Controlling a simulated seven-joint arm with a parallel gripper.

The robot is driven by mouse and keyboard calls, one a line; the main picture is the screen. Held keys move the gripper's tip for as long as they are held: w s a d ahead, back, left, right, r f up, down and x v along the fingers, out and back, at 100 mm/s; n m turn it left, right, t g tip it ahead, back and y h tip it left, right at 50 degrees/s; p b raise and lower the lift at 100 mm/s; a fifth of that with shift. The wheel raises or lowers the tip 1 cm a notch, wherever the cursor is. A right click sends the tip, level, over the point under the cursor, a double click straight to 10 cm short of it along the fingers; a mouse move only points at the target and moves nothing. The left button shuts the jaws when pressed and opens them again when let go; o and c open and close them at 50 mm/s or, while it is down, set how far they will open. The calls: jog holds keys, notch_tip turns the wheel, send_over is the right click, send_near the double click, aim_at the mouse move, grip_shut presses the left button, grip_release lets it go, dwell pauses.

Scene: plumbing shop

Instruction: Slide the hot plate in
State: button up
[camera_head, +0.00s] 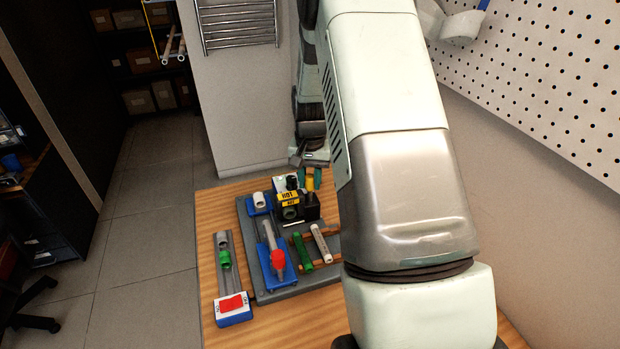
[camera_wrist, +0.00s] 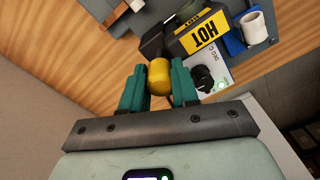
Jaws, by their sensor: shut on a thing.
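The hot plate is a dark heater block (camera_head: 311,207) with a yellow HOT label (camera_head: 289,197). It sits toward the back of a grey board on the table. In the wrist view the yellow label (camera_wrist: 205,32) is at upper right. A yellow knob (camera_wrist: 160,77) on a dark stem sticks out of the heater's near side in that view. My gripper (camera_wrist: 158,85) has its teal fingers on both sides of this knob and is shut on it. In the head view my gripper (camera_head: 310,177) is at the back of the heater, and my arm hides what lies to its right.
A grey board (camera_head: 268,291) carries a blue holder with a grey and red piece (camera_head: 276,258), a green piece (camera_head: 302,250) and a white tube (camera_head: 321,243). A rail (camera_head: 228,272) with a green ring is at left. A dial (camera_wrist: 203,78) is beside the heater.

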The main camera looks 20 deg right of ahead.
aim_at(283, 196)
grip_shut()
jog(key=shift+a, duration=3.6)
jog(key=o, duration=0.8)
grip_release()
jog(key=shift+o, duration=0.5)
jog(key=shift+d, duration=0.1)
notch_tip(283, 196, up, 11)
